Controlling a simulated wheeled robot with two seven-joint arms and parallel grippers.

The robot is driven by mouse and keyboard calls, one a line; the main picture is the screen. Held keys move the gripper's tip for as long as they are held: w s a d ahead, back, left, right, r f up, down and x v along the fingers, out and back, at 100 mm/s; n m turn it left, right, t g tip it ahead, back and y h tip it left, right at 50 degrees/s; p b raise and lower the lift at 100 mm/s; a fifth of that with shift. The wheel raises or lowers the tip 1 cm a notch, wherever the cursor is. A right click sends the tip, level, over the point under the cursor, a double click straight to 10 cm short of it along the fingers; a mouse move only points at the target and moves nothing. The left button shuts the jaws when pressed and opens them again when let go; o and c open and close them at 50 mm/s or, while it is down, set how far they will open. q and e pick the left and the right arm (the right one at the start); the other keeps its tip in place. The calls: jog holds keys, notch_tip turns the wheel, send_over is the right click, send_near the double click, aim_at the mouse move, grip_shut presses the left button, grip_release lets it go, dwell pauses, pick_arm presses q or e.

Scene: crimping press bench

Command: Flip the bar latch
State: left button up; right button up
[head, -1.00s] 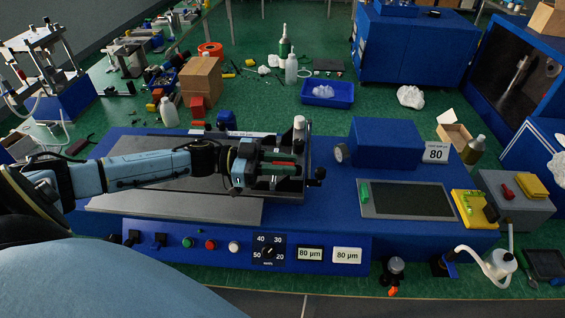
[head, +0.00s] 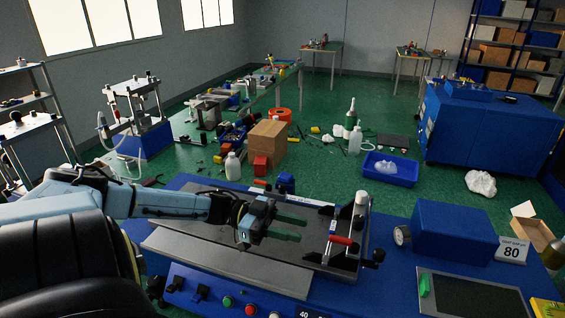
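The bar latch shows as a small red handle (head: 342,240) on the dark metal clamp frame at the right end of the flat grey bed on the blue press bench. A white-capped upright post (head: 361,200) and a black knob (head: 377,256) stand beside it. My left gripper (head: 302,228) reaches in from the left over the bed. Its two greenish fingers point right toward the red handle, with a gap between them and nothing visible in it. It looks apart from the handle. My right gripper is not in view.
A blue box with a round gauge (head: 402,236) and a sign reading 80 (head: 512,250) stand right of the clamp. A dark screen panel (head: 470,297) lies in front. Behind are a cardboard box (head: 268,143), a white bottle (head: 232,166) and a blue tray (head: 390,170).

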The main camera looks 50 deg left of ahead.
pick_arm(q)
jog(key=shift+v, duration=1.25)
jog(key=shift+w, duration=0.1)
